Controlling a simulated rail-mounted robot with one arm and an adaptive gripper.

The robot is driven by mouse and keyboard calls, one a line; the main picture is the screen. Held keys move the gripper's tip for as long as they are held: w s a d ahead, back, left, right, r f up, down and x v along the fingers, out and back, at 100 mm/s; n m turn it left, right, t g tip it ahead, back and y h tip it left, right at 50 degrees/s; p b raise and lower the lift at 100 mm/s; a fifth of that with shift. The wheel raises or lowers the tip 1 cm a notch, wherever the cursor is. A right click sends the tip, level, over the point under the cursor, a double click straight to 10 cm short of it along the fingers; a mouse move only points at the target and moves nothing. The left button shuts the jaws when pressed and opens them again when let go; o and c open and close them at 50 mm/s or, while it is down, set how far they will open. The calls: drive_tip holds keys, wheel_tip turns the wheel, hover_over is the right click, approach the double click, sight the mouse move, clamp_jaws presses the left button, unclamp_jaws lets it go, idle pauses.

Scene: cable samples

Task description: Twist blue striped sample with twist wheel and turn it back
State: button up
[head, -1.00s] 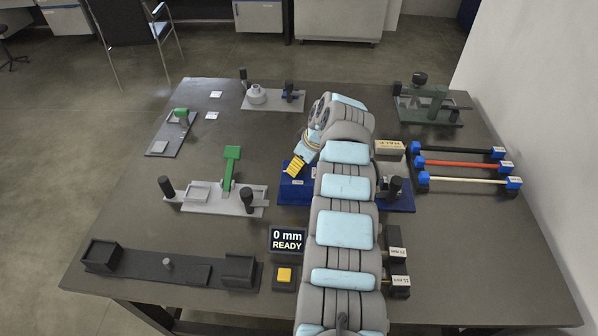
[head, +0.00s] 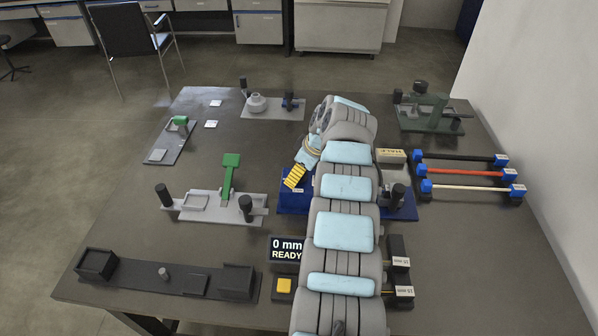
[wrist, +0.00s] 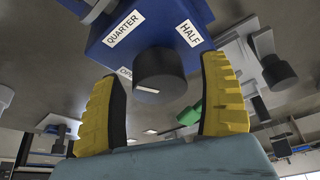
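A blue fixture (head: 288,206) stands mid-table, partly hidden under my arm. In the wrist view its blue body (wrist: 150,18) carries labels reading QUARTER and HALF, and a third one partly covered. A dark round knob (wrist: 160,72) sticks out from it. My gripper (head: 293,177) is over the left part of this fixture. In the wrist view its yellow fingers (wrist: 160,95) are spread on either side of the knob, with gaps showing. I cannot make out a blue striped sample or tell which part is the twist wheel; my arm hides the fixture's middle.
Three cables with blue ends (head: 465,172) lie at the right. A grey fixture with a green lever (head: 229,177) is at the left. A display reading 0 mm READY (head: 286,249) and a yellow button (head: 284,285) are in front. A green fixture (head: 430,112) stands back right.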

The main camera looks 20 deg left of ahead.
drive_tip(key=shift+r, duration=0.15)
drive_tip(key=v, duration=1.1)
drive_tip(key=shift+d+r, duration=0.2)
drive_tip(key=shift+r, duration=0.15)
